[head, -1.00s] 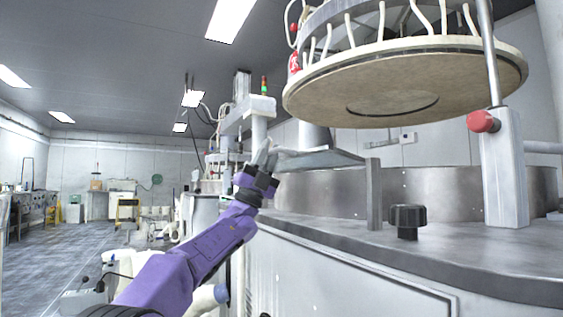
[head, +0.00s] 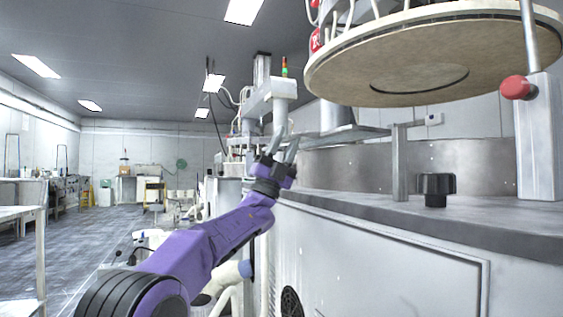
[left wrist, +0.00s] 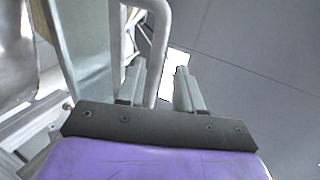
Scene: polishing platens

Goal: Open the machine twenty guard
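The machine's grey metal bench (head: 460,222) fills the right of the head view, with a low curved metal wall on top. A flat grey panel (head: 345,134) reaches from a post toward my left gripper; it may be part of the guard, but no number shows. My left gripper (head: 282,143) is raised at the bench's left end with its fingers apart. In the left wrist view a bent grey tube handle (left wrist: 158,45) runs between the open fingertips (left wrist: 160,78), beside a pale metal panel (left wrist: 75,50). I cannot tell whether the fingers touch it. My right gripper is out of view.
A large round platen (head: 430,75) hangs over the bench. A black knob (head: 436,186) and a red-knobbed post (head: 540,140) stand on the bench. Further machines stand behind my left gripper. The floor (head: 75,265) at left is partly open, with a table at the edge.

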